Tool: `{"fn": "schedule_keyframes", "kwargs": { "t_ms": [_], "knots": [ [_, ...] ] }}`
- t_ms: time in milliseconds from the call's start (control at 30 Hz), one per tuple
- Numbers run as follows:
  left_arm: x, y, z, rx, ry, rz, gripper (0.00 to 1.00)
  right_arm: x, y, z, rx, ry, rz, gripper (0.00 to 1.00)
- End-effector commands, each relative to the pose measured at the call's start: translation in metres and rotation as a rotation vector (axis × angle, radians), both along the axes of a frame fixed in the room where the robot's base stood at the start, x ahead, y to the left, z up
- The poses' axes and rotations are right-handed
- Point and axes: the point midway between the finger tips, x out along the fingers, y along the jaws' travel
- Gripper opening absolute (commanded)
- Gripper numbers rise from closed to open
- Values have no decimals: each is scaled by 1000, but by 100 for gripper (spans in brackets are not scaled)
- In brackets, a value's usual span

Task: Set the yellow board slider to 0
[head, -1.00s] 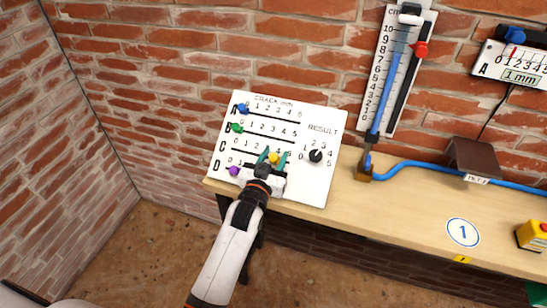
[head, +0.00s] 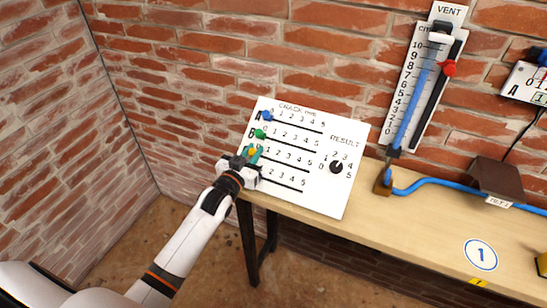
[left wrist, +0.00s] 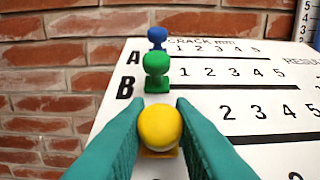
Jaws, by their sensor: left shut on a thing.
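The white crack board (head: 335,199) leans against the brick wall on the bench and has several rows marked 0 to 5. The yellow slider (head: 252,152) is at the left end of row C. My left gripper (head: 250,157) is shut on its knob. In the left wrist view the yellow knob (left wrist: 160,123) sits between the two green fingers (left wrist: 160,130). The right finger covers the low numbers of that row, so the exact reading is hidden. The blue slider (head: 267,116) and green slider (head: 260,133) stand near 0 on rows A and B. My right gripper is not in view.
A black result dial (head: 336,167) is on the board's right part. Row D's purple slider is hidden behind my gripper. A vent gauge with a red knob (head: 449,68), a blue hose (head: 440,184) and a brown cover (head: 496,177) are to the right.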

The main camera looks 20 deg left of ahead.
Motion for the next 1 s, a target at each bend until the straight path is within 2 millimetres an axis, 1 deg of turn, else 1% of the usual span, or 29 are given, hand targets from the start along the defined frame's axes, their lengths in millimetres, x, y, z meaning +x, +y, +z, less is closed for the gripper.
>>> {"fn": "schedule_keyframes", "kwargs": {
  "t_ms": [33, 100, 367, 400, 467, 500, 533, 833, 933, 1000],
  "knots": [
    [0, 5, -1, 1, 3, 0, 0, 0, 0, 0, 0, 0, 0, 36],
    [0, 8, -1, -1, 3, 0, 0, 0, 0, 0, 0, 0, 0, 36],
    [0, 10, 0, 0, 2, 2, 0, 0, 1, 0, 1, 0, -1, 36],
    [0, 10, 0, 0, 2, 3, 23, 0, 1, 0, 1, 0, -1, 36],
    [0, 10, 0, 0, 2, 3, 33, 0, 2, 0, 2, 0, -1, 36],
    [0, 10, 0, 0, 2, 3, 39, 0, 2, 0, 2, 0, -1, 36],
    [0, 10, 0, 0, 2, 2, 41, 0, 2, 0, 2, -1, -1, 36],
    [-2, 8, -1, -1, 2, 0, 41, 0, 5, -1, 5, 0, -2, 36],
    [-12, 9, -3, -1, 3, 0, 41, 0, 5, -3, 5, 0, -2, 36],
    [-24, 9, -3, -1, 4, 0, 41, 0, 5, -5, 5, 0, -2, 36]
  ]
}}
